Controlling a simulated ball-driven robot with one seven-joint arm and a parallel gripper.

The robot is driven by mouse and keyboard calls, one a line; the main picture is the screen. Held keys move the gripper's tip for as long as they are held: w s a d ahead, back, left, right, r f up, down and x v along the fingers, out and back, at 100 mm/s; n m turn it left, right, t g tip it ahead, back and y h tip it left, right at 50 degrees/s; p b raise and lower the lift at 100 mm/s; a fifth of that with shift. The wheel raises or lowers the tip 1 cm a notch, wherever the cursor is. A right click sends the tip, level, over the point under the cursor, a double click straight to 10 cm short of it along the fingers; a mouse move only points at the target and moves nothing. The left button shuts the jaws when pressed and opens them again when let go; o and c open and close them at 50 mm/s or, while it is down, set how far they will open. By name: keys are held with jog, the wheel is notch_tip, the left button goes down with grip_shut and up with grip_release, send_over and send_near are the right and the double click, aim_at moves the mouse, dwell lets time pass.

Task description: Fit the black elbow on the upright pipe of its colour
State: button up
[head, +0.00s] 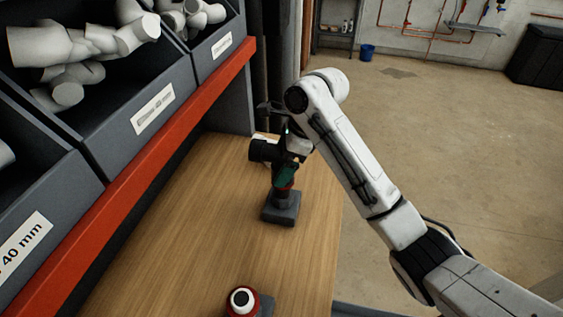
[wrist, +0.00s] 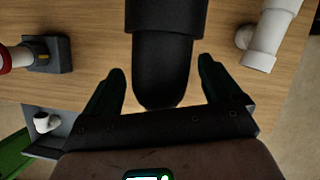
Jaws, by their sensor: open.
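The black elbow (head: 262,150) stands at the top of a dark upright on a square grey base (head: 281,212), with one mouth facing left in the head view. How far it sits down on the pipe below is hidden. In the wrist view the black elbow (wrist: 163,65) lies between the two fingers of my gripper (wrist: 160,85), with a gap on each side. My gripper (head: 285,172) is open around it and partly covers the upright in the head view.
A white fitting (wrist: 262,40) lies right in the wrist view. Grey bins (head: 150,120) of white fittings line the left, behind a red rail (head: 160,160). The table (head: 190,230) between is clear.

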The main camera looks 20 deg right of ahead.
jog(key=p+v, duration=0.1)
jog(key=v, duration=0.9)
jog(key=shift+r+p, duration=0.25)
jog(key=shift+p, duration=0.1)
jog(key=shift+d, duration=0.1)
